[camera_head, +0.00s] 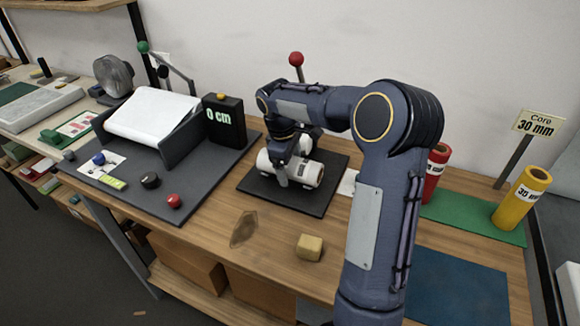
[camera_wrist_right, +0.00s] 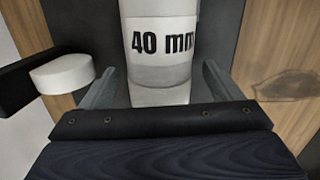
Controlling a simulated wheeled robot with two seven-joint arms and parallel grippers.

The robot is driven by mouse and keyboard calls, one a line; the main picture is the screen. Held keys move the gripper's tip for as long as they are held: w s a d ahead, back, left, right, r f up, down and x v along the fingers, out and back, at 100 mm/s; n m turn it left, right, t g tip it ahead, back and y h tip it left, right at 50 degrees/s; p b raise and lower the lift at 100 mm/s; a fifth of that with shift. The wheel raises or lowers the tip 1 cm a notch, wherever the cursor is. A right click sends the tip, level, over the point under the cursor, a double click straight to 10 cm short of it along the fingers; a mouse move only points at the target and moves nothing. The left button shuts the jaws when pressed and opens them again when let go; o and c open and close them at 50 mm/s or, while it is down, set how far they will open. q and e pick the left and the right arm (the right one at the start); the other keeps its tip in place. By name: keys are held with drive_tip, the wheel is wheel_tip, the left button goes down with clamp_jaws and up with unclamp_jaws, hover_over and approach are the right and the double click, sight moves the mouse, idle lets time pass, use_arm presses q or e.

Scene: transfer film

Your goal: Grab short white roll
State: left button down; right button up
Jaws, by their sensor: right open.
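The short white roll (camera_head: 308,173) lies on its side on a black mat (camera_head: 318,204) in the middle of the bench. In the right wrist view the roll (camera_wrist_right: 160,75) carries a "40 mm" label. My right gripper (camera_head: 290,170) reaches down over the roll from above and partly hides it. In the right wrist view its two fingers (camera_wrist_right: 163,88) stand apart, one on each side of the roll, with gaps visible. Whether a finger touches the roll is not clear. My left gripper is not in view.
A wide white roll (camera_head: 150,115) rests in a dark holder at left, beside a black "0 cm" box (camera_head: 223,122). A yellow block (camera_head: 309,247) lies in front. Red (camera_head: 433,170) and yellow (camera_head: 522,198) rolls stand on a green mat at right, behind a blue mat (camera_head: 455,288).

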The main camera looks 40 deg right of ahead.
drive_tip(key=shift+c, duration=0.5)
drive_tip(key=c, duration=1.3)
drive_tip(key=shift+o, duration=0.2)
drive_tip(key=shift+r, duration=0.1)
